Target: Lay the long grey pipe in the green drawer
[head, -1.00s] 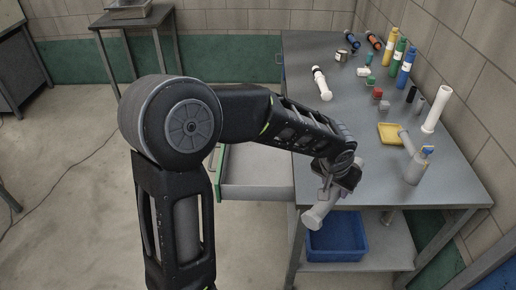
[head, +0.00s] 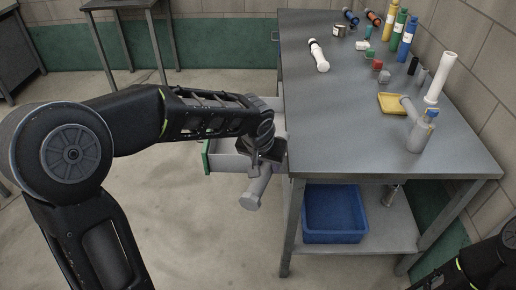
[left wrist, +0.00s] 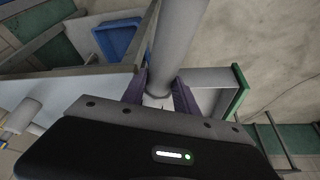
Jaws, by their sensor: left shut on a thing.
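My left gripper (head: 266,160) is shut on the long grey pipe (head: 257,190). The pipe's lower end, with a wider collar, sticks out below the jaws, and the jaws hide its other part. In the left wrist view the grey pipe (left wrist: 178,45) runs up from between the fingers. The green drawer (head: 207,157) is pulled out from the table's left side, with its green front facing left. The gripper and pipe are at the drawer's near side, and my forearm covers part of the drawer. The drawer's green front (left wrist: 237,92) shows right of the pipe in the left wrist view.
The grey table (head: 370,120) is just right of the gripper. It bears a white pipe (head: 319,55), a yellow tray (head: 393,104), a grey fitting (head: 418,135) and several bottles. A blue bin (head: 335,215) stands on the lower shelf. The floor left of the drawer is free.

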